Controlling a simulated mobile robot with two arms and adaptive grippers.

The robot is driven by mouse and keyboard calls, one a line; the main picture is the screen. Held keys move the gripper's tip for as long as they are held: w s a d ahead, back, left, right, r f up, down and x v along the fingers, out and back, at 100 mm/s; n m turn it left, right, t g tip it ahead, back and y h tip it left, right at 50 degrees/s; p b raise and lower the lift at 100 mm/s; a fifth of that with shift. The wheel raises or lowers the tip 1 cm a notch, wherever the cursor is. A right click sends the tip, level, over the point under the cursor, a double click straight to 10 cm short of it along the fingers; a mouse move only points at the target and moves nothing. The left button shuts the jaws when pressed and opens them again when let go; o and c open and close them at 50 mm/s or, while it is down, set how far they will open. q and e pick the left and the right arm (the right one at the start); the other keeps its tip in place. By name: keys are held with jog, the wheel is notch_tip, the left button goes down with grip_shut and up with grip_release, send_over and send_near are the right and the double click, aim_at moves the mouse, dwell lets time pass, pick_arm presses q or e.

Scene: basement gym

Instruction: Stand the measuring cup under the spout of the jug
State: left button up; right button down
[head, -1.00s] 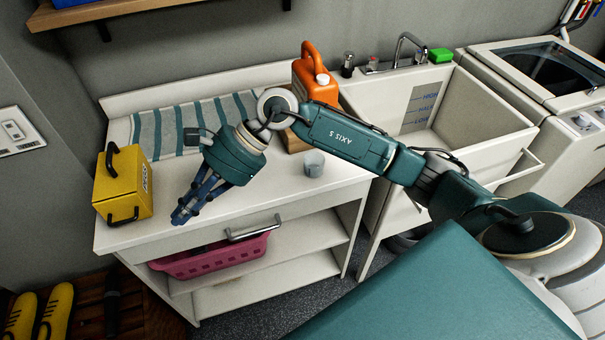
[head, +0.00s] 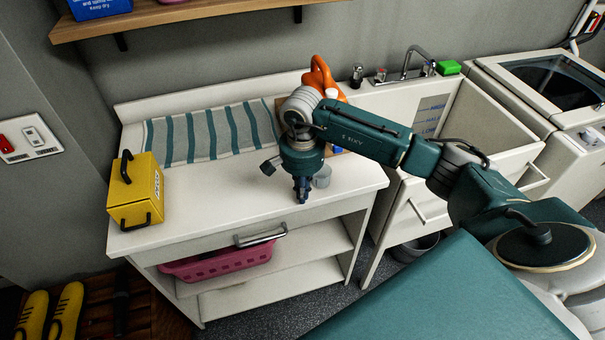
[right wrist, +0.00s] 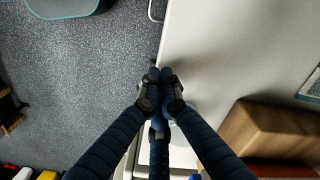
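The orange jug (head: 320,72) stands at the back right of the white counter, partly hidden behind my right arm. The small grey measuring cup (head: 323,178) stands on the counter in front of it, partly hidden by my right gripper. My right gripper (head: 302,198) points down just left of the cup, near the counter's front edge. In the right wrist view its fingertips (right wrist: 160,75) are together with nothing seen between them; I cannot make out the cup clearly there. The jug's spout is hidden in the head view. My left gripper is not in view.
A wooden block (right wrist: 265,138) is on the counter in the right wrist view. A yellow box (head: 136,190) stands at the counter's left end and a striped towel (head: 212,128) lies at the back. The sink (head: 480,125) is to the right. The counter's front middle is clear.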

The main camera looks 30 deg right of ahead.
aim_at(315, 185)
jog(key=d, duration=0.1)
jog(key=w+p, duration=0.1)
jog(key=d, duration=0.1)
jog(key=shift+w+d+f+p, duration=0.2)
jog(key=shift+d+f+p, duration=0.1)
jog(key=shift+d+p, duration=0.05)
jog(key=shift+w+d+f, duration=0.1)
jog(key=shift+w+d, duration=0.1)
jog(key=shift+d, duration=0.2)
jog(key=shift+w+d+f+b, duration=0.15)
jog(key=shift+d+f+b, duration=0.05)
jog(key=shift+d+b, duration=0.15)
jog(key=shift+w+d+f+b, duration=0.1)
jog(key=shift+w+d+b, duration=0.15)
jog(key=shift+d+b, duration=0.3)
jog(key=shift+w+d+b, duration=0.2)
jog(key=shift+d+b, duration=0.2)
jog(key=shift+b, duration=0.1)
jog(key=shift+w+d, duration=0.25)
jog(key=shift+d, duration=0.15)
jog(key=shift+r, duration=0.25)
jog(key=shift+s, duration=0.1)
